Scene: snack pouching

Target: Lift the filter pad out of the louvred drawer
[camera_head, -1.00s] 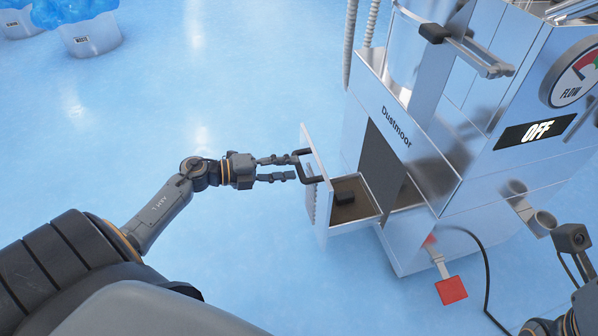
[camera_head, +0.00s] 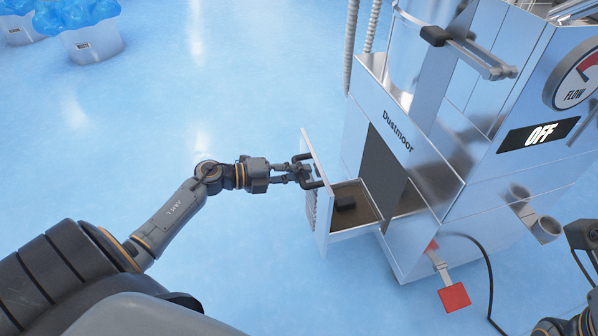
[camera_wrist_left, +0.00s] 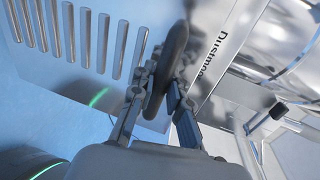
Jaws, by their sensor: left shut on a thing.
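The louvred drawer (camera_head: 316,200) is pulled out of the metal Dustmoor machine; its slotted front also shows in the left wrist view (camera_wrist_left: 86,35). Inside lies a flat brown surface, apparently the filter pad (camera_head: 368,212), with a small dark block (camera_head: 345,203) on it. I cannot tell whether the block is part of the pad. My left gripper (camera_head: 301,174) is shut on the dark drawer handle (camera_wrist_left: 168,68), which stands between its fingers in the left wrist view. Part of my right arm shows at the lower right; its fingers are out of view.
The Dustmoor machine (camera_head: 425,175) stands right of the drawer, with an OFF display (camera_head: 539,133). A red pedal (camera_head: 454,297) and a black cable (camera_head: 486,262) are at its foot. Bins with blue bags (camera_head: 90,42) stand far left. The floor between is clear.

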